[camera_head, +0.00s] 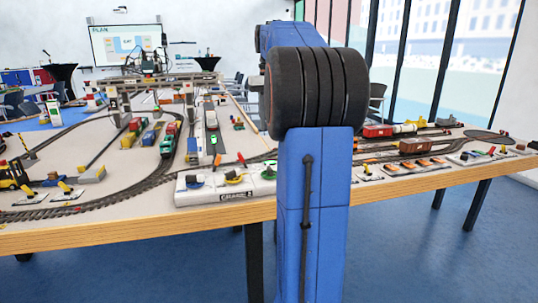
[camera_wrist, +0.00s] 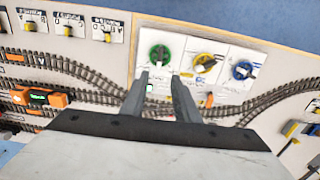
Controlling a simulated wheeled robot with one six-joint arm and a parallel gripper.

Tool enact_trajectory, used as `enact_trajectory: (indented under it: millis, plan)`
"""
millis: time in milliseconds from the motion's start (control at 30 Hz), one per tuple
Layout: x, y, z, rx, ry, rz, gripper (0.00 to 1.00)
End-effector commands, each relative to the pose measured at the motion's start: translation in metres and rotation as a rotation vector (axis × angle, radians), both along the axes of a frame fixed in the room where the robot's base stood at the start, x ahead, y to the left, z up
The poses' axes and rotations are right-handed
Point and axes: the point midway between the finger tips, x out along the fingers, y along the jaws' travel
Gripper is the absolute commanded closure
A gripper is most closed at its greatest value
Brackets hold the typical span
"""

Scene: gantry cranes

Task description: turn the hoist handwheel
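A white control panel marked CRANE (camera_head: 228,193) sits at the table's front edge. It carries three handwheels: blue (camera_head: 194,180), yellow (camera_head: 233,178) and green (camera_head: 268,173). In the wrist view the green wheel (camera_wrist: 158,54), yellow wheel (camera_wrist: 205,64) and blue wheel (camera_wrist: 243,70) run left to right. Their small labels are unreadable, so I cannot tell which is the hoist wheel. My gripper (camera_wrist: 160,76) is open, its two fingers apart and nothing held between them. Its tips point at the green wheel, apparently short of it. My arm hides the gripper in the head view.
Model railway track (camera_head: 130,193) curves around the panel. Small switch plates (camera_head: 368,172) stand along the table's front edge to the right. Model gantry cranes (camera_head: 120,97) and train wagons (camera_head: 171,137) stand farther back. In the wrist view, an orange wagon (camera_wrist: 40,97) is at left.

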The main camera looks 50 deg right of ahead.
Motion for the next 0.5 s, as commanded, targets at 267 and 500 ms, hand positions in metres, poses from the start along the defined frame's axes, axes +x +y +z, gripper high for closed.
enact_trajectory:
  millis: [267, 500]
  plan:
    - [-0.001, 0.001, -0.048, 0.001, 0.002, 0.0, 0.72]
    - [-0.001, 0.001, -0.09, 0.001, 0.002, 0.0, 0.72]
